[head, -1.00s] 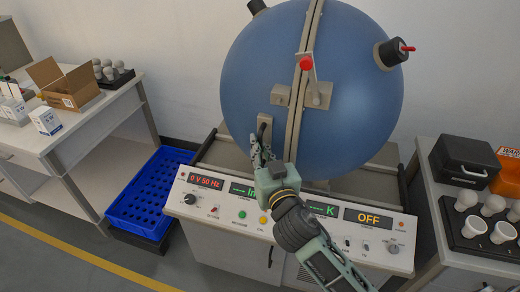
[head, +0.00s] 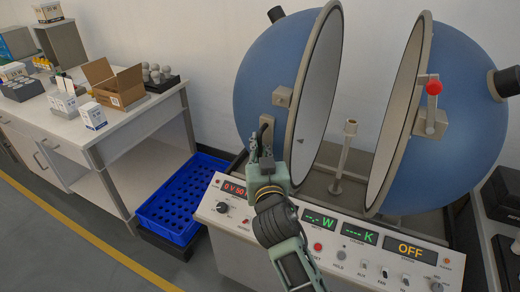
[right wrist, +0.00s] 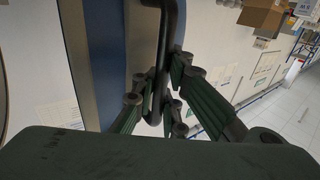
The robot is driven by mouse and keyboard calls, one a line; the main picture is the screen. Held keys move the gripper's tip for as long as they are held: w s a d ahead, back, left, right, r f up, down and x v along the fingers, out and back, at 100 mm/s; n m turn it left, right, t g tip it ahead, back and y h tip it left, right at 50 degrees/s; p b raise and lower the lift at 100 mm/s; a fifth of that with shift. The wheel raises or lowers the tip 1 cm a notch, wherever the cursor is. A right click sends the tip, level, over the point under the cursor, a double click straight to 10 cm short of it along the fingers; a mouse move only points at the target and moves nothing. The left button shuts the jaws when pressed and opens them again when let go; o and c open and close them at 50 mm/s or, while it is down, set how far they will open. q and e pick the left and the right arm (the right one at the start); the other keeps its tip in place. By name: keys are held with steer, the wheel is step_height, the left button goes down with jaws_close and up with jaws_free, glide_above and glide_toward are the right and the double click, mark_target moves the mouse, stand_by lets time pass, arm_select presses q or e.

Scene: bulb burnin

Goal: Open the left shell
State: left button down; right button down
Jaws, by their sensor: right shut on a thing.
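The left shell (head: 262,80) of the blue sphere stands apart from the right shell (head: 462,120), with a wide gap between them. Each shell has a pale rim around a light inside. The left shell carries a dark handle (head: 266,124) low on its outer side. My right gripper (head: 256,152) is shut on this handle. The right wrist view shows the dark bar of the handle (right wrist: 165,40) between my right fingers (right wrist: 163,95), beside the shell's blue side. My left gripper is not in view.
A lamp post (head: 343,158) stands between the shells. A red-knobbed latch (head: 433,100) sits on the right shell. The control panel (head: 330,244) runs along the front. A blue crate (head: 183,200) and a workbench (head: 120,128) stand to the left.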

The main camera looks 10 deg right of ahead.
steer(key=c, duration=2.1)
jaws_free()
steer(key=shift+s+a+f, duration=0.15)
steer(key=shift+a, duration=0.25)
steer(key=s, duration=1.2)
steer(key=shift+w, duration=0.1)
